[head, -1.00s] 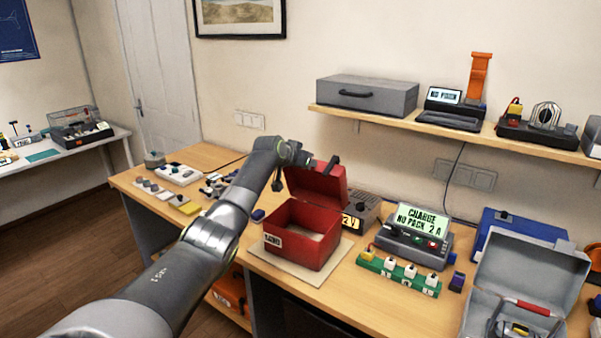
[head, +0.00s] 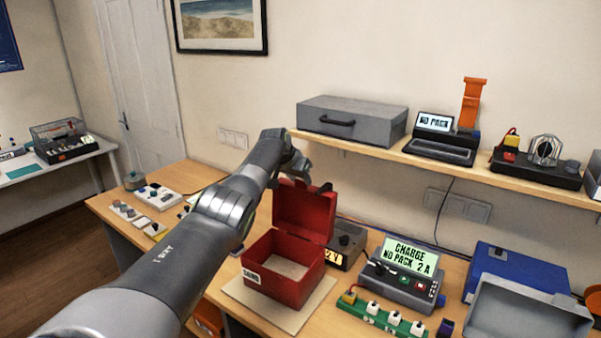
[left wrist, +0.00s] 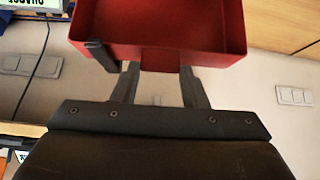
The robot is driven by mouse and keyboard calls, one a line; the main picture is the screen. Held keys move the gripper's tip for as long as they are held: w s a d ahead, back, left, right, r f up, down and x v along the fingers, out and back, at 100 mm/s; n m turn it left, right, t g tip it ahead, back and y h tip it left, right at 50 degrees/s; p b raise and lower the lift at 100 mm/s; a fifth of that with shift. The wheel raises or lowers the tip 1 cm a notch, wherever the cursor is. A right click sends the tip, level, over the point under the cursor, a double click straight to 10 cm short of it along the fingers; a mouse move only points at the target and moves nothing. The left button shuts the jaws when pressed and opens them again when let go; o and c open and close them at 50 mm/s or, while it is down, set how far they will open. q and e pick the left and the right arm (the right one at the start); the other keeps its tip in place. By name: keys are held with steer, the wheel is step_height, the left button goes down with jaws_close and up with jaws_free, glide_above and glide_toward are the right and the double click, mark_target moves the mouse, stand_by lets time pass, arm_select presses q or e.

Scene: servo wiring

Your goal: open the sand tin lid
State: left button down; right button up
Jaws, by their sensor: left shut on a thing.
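The red sand tin (head: 287,288), with a white label on its front, stands on a pale board on the workbench. Its lid (head: 304,212) stands up at the back, and the pale inside of the tin is visible. My left gripper (head: 304,172) is at the lid's upper edge, shut on the lid. In the left wrist view the red lid (left wrist: 160,28) fills the top, with my gripper's fingers (left wrist: 158,80) reaching to its edge. The exact contact is partly hidden. A black piece (left wrist: 101,56) sticks out from the lid's edge. My right gripper is not in view.
A grey charger (head: 405,280) with a lit display and a green strip (head: 375,318) of plugs stand right of the tin. An open grey case (head: 520,315) is at the lower right. A wall shelf (head: 430,160) runs behind, above the bench.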

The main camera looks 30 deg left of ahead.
arm_select(q)
steer(key=shift+w+d+f, duration=0.1)
steer(key=shift+w, duration=0.05)
steer(key=shift+f, duration=0.1)
steer(key=c, duration=0.8)
jaws_free()
steer(key=shift+c, duration=0.2)
